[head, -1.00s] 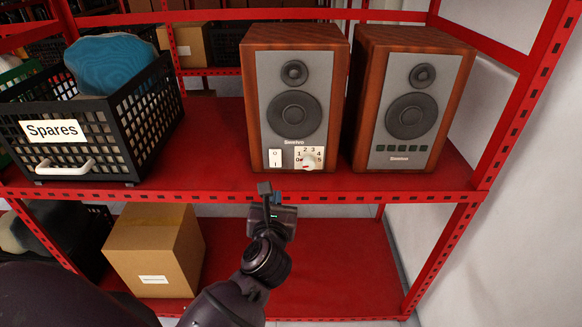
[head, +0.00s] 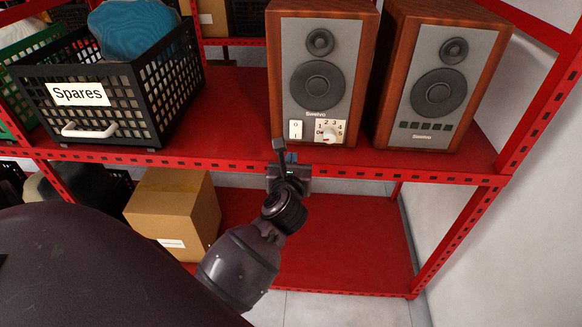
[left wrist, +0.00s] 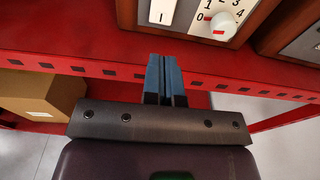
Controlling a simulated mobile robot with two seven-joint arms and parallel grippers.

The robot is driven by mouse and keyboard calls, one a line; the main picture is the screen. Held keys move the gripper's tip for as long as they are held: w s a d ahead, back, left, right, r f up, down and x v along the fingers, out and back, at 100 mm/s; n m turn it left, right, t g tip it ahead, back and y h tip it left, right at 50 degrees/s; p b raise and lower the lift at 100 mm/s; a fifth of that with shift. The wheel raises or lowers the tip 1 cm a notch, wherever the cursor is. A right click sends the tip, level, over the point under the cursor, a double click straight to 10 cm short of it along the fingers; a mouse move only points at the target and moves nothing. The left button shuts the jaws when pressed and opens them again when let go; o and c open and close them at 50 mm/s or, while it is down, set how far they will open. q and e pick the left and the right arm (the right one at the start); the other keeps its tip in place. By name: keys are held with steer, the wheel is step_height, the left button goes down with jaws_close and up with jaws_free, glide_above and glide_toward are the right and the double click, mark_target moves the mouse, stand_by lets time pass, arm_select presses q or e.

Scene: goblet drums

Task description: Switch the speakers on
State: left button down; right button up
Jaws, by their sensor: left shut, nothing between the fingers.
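Two wooden speakers with grey fronts stand side by side on the red shelf. The left speaker (head: 320,70) carries a white rocker switch (head: 295,129), marked 0 and 1, and a numbered dial (head: 330,132) with a white knob. In the left wrist view the switch (left wrist: 162,11) is at the top, cut by the frame edge, and the knob (left wrist: 223,26) has a red mark near 0. The right speaker (head: 438,75) has a row of dark buttons. My left gripper (head: 279,146) is shut and empty, just in front of the shelf edge below the switch. My right gripper is not in view.
A black crate (head: 110,110) labelled Spares, with a blue item (head: 134,30) in it, stands left on the shelf. A cardboard box (head: 172,212) sits on the lower shelf. The shelf's red front edge (head: 400,173) lies below the speakers.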

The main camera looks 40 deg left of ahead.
mark_target(295, 137)
arm_select(q)
steer(key=b+x, duration=0.1)
steer(key=x, duration=0.8)
steer(key=shift+w, duration=0.1)
